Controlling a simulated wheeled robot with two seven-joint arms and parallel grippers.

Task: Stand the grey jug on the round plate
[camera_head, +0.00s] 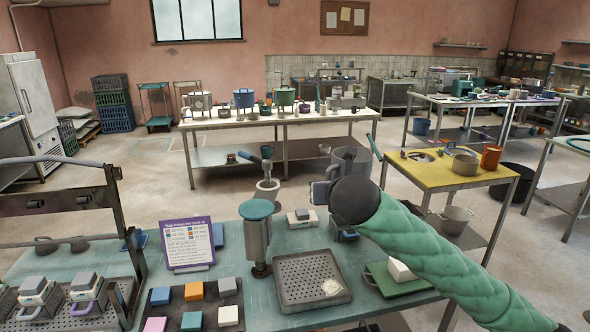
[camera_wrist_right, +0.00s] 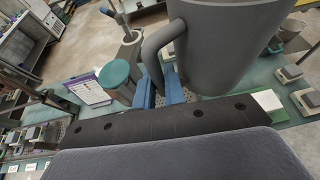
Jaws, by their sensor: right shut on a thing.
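The grey jug (camera_head: 352,160) is in the air above the far side of the near teal table, partly hidden behind my right arm. In the right wrist view the jug (camera_wrist_right: 215,45) fills the upper middle, with its curved handle on the left. My right gripper (camera_wrist_right: 161,91) has blue fingers shut on the lower part of that handle. A flat round thing (camera_head: 420,156) on the yellow table, left of a pot, may be the round plate; I cannot tell for sure. My left gripper is not in view.
The near table holds a perforated grey tray (camera_head: 341,296), a cylinder with a teal lid (camera_head: 257,240), a sign (camera_head: 187,243) and coloured blocks. The yellow table (camera_head: 437,180) carries a grey pot (camera_head: 465,162) and an orange pot (camera_head: 490,157).

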